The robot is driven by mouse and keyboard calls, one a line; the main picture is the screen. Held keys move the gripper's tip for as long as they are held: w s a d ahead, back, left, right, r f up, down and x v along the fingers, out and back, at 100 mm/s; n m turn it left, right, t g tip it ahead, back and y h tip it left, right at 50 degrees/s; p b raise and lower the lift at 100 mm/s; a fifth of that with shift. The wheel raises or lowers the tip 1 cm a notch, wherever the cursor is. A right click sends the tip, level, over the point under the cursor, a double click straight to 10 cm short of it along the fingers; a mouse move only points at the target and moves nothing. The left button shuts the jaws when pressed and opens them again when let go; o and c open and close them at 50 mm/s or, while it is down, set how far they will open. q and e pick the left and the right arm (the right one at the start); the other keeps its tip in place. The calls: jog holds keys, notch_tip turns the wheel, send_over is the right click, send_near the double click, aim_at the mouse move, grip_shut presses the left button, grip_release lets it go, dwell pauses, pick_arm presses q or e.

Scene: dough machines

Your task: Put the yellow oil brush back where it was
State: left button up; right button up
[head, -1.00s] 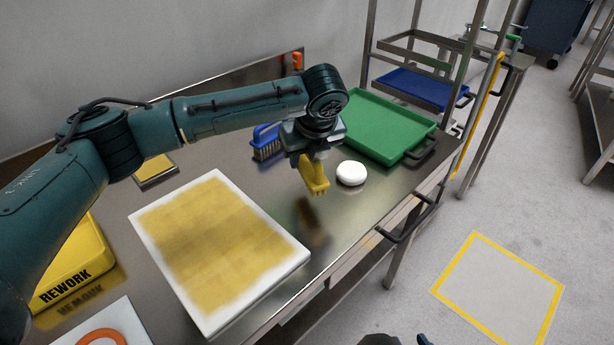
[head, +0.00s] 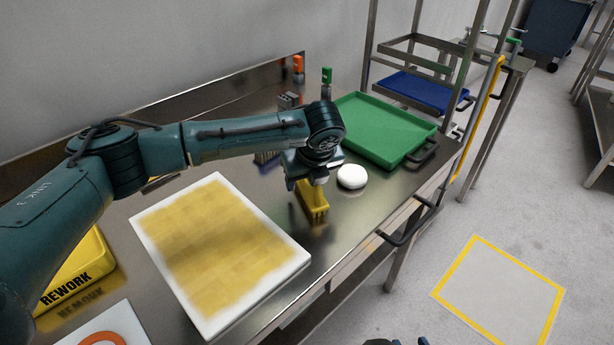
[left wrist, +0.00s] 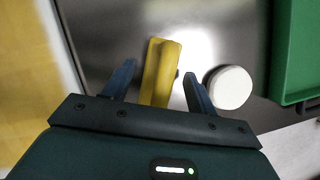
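The yellow oil brush (head: 313,208) stands on the steel table, bristles down, between the dough board and the white round piece. In the left wrist view the brush (left wrist: 161,72) lies between my two blue fingers, with a gap showing on each side. My left gripper (head: 309,183) is directly above the brush, low over the table, and is open around it. My right gripper (head: 400,342) shows only as dark tips at the bottom edge; its state cannot be made out.
The white board with yellow dough (head: 144,232) lies left of the brush. The white round piece (head: 352,176) is close on the right. A green tray (head: 388,130) is behind it. A blue brush (head: 265,158) is partly hidden behind my arm. A yellow REWORK bin (head: 85,262) is at left.

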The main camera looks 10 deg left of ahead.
pick_arm(q)
jog(key=shift+r, duration=0.1)
jog(key=v, duration=1.2)
